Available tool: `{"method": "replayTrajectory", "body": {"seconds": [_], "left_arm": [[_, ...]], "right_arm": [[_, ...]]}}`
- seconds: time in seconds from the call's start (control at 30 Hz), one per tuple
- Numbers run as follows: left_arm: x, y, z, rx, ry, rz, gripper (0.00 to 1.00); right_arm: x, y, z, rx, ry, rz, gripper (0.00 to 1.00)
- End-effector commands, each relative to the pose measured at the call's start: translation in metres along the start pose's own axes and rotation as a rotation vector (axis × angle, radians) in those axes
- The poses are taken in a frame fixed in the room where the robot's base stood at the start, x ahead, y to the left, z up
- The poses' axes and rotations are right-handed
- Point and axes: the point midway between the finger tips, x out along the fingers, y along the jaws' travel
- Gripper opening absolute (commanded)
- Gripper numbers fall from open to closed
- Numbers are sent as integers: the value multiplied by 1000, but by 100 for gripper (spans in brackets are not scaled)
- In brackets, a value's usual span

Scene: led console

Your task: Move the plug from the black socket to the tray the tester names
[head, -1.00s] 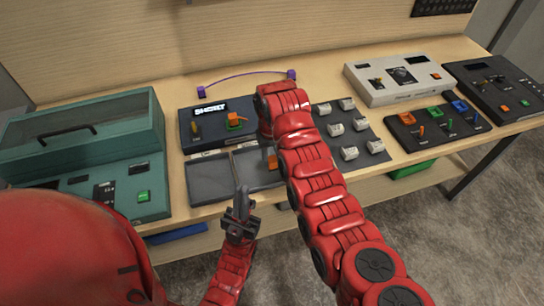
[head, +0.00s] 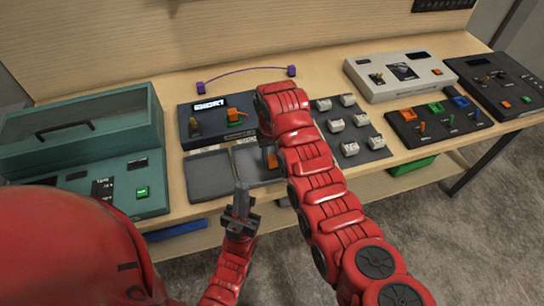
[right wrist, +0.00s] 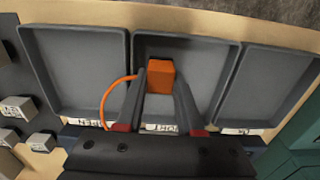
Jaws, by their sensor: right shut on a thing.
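The orange plug (right wrist: 160,77) is between the fingers of my right gripper (right wrist: 160,85), which is shut on it. An orange cord (right wrist: 112,92) curves off to its left in the right wrist view. The plug is over the middle tray (right wrist: 207,62); I cannot tell whether it touches the tray floor. In the head view the plug (head: 272,160) shows beside my red right arm. The tester (head: 190,139) has a display (head: 210,105) reading SHORT. My left gripper (head: 241,193) is in front of the trays, its opening unclear. The black socket cannot be made out.
Trays flank the middle one on the left (right wrist: 75,68) and right (right wrist: 265,85) in the right wrist view. A panel with several white blocks (head: 350,149) lies right of my arm. A teal case (head: 130,105) stands left. A purple cable (head: 245,73) lies behind the tester.

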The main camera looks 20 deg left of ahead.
Motion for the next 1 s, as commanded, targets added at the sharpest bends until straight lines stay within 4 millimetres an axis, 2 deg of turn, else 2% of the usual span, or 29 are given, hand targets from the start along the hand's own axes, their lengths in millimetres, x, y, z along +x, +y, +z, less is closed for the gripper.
{"method": "replayTrajectory", "body": {"seconds": [0.63, 1.0], "left_arm": [[-10, 0, 2, 0, 0, 0, 0], [-10, 0, 2, 0, 0, 0, 0]], "right_arm": [[13, 0, 0, 0, 0, 0, 0], [13, 0, 0, 0, 0, 0, 0]]}}
